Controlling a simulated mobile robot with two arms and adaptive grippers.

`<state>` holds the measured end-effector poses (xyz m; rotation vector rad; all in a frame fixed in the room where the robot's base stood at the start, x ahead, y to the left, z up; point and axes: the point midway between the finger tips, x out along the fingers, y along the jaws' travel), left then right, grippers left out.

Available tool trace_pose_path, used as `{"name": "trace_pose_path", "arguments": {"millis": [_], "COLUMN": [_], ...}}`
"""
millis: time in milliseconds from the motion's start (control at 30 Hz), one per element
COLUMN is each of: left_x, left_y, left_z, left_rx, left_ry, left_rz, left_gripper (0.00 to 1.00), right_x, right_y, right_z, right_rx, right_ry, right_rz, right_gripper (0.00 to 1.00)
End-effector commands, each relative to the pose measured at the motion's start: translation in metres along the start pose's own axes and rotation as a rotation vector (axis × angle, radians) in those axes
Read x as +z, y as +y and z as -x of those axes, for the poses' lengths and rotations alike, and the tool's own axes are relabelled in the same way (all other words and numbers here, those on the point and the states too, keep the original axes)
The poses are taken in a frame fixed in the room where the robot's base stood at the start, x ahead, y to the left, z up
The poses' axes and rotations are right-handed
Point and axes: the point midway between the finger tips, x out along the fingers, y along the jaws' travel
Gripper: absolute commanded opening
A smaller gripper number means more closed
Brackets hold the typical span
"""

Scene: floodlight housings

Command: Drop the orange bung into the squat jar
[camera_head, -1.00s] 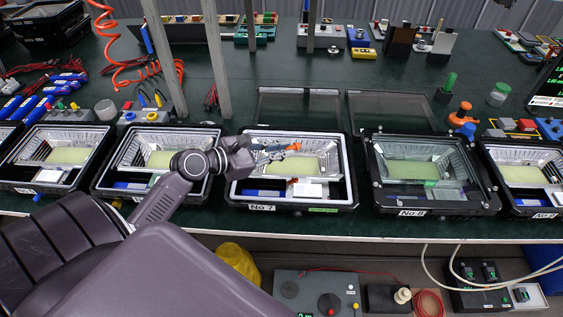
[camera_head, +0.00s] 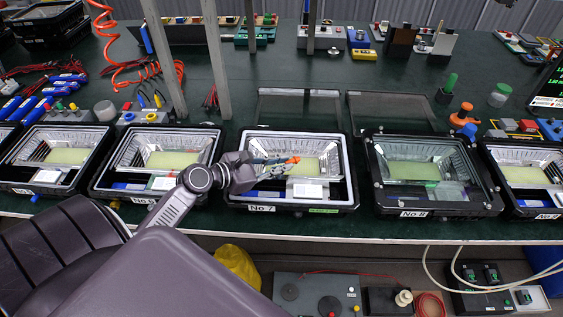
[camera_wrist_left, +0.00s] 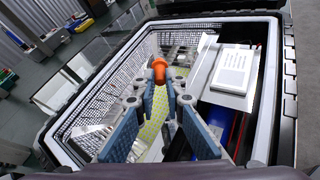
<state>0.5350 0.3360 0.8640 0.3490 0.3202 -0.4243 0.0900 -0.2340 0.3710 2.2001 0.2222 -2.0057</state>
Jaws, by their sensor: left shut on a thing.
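The orange bung (camera_head: 294,160) is between the fingertips of my left gripper (camera_head: 283,161), over the open floodlight housing marked No 7 (camera_head: 232,197). In the left wrist view, the bung (camera_wrist_left: 158,69) sits at the tips of the blue-padded left gripper (camera_wrist_left: 158,88), above the yellow panel and reflector. A low translucent jar (camera_head: 105,111) stands at the left behind the housings. Another clear jar with a green top (camera_head: 499,95) stands at the right. I cannot tell which is the squat jar. My right gripper is not in view.
A row of open housings lines the bench front, with No 8 (camera_head: 411,213) to the right. Upright grey posts (camera_head: 216,60) stand behind. An orange-topped item (camera_head: 461,112) and a green-handled item (camera_head: 450,84) stand at the right.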

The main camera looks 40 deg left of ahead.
Motion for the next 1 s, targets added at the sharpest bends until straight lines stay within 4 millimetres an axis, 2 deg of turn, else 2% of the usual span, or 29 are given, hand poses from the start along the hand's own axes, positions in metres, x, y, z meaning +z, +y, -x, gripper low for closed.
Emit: {"name": "trace_pose_path", "arguments": {"millis": [133, 167, 300, 567, 733, 1000], "left_x": [-0.001, -0.001, -0.001, -0.001, 0.012, 0.007], "left_y": [0.000, -0.001, 0.000, 0.000, 0.004, 0.002], "left_z": [-0.001, -0.001, -0.001, 0.000, 0.005, 0.054], "left_rx": [0.000, 0.000, 0.000, 0.000, 0.001, -0.001], "left_ry": [-0.001, 0.000, 0.000, 0.000, -0.001, 0.003], "left_rz": [0.001, 0.001, 0.001, 0.001, -0.002, 0.001], "left_gripper": [0.00, 0.14, 0.28, 0.28, 0.28, 0.28], "right_x": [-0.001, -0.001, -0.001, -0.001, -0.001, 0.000], "right_y": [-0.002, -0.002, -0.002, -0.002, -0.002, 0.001], "right_z": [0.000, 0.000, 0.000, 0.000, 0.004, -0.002], "right_rx": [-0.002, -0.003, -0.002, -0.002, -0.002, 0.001], "right_ry": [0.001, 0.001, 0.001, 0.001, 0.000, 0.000], "right_rz": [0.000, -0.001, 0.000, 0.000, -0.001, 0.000], "right_gripper": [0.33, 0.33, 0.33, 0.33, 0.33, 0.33]}}
